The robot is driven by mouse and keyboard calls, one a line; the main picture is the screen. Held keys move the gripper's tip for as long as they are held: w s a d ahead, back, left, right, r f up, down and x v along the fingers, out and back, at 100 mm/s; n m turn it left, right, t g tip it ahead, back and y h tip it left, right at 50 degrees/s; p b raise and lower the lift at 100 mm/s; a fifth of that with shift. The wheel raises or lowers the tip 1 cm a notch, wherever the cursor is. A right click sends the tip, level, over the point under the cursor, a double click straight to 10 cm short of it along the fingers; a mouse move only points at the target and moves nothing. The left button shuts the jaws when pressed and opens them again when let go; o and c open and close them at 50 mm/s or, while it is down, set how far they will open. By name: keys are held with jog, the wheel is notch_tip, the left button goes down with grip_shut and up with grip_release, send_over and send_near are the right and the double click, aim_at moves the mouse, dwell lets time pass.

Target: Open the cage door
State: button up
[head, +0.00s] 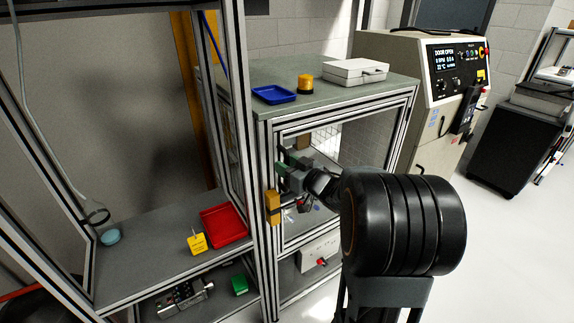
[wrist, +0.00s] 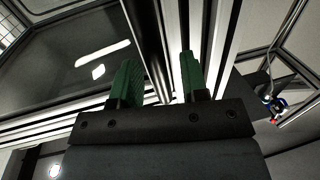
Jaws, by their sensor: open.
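The cage (head: 335,118) is an aluminium-profile enclosure with a grey top and clear panels, at the middle of the head view. Its framed front door looks shut, though my arm covers much of it. My gripper (head: 284,172) is at the left side of the door front, near the corner post. In the wrist view my gripper (wrist: 157,78) has its two green fingers apart. A dark upright bar (wrist: 150,45), perhaps the door handle, shows between and beyond the fingers. I cannot tell whether they touch it. Aluminium profiles (wrist: 213,45) run beside it.
An orange block (head: 272,207) is on the post below my gripper. A blue tray (head: 274,95), an orange cylinder (head: 305,84) and a white case (head: 354,72) sit on the cage top. A red tray (head: 223,226) lies on the left shelf. Open floor lies right.

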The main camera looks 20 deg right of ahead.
jog(key=shift+w, duration=0.1)
jog(key=shift+c, duration=0.2)
grip_shut()
dwell(0.4)
